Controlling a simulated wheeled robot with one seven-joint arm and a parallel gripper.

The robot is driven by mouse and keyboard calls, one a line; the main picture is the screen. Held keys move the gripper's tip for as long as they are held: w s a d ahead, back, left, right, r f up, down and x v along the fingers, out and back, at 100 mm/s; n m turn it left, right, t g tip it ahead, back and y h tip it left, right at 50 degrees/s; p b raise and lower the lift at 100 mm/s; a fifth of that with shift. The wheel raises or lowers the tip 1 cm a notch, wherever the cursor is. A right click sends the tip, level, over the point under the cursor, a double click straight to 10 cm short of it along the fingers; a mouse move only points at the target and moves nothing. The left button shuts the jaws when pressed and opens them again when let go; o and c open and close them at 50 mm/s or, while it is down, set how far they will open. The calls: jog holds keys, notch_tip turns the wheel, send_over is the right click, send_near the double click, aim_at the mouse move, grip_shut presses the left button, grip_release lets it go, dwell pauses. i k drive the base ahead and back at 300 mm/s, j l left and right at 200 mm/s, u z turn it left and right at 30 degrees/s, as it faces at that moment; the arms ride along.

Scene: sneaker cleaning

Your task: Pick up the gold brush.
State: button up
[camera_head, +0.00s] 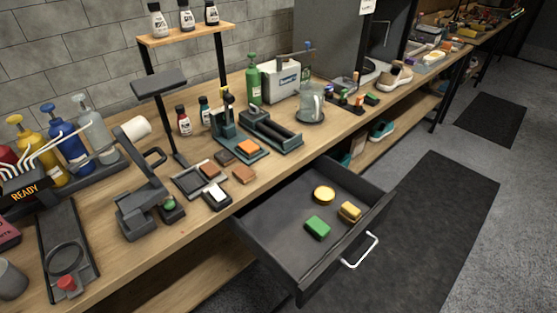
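An open dark drawer (275,215) sticks out from under the workbench. In it are a small gold block (350,211), a round gold piece (323,194) and a green block (317,227). The gold block lies near the right side, close to the front panel; it looks like the gold brush, but bristles are too small to make out. The round piece lies farther back, and the green block is to the left of the gold block. They lie apart on the drawer floor. My gripper is not in view.
The drawer has a silver handle (360,251) on its front. The wooden bench (150,262) holds spray bottles, a dark stand, small blocks and a glass jug (311,103). A dark mat (430,225) lies on clear floor right of the drawer. The space above the drawer is free.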

aim_at(350, 215)
jog(key=i+j, duration=0.35)
jog(key=i, duration=0.15)
jog(key=i+j, duration=0.35)
jog(key=i+j+u, duration=0.1)
jog(key=i+j, duration=0.2)
jog(key=i, duration=0.3)
jog(key=i+j, duration=0.3)
jog(key=i, duration=0.2)
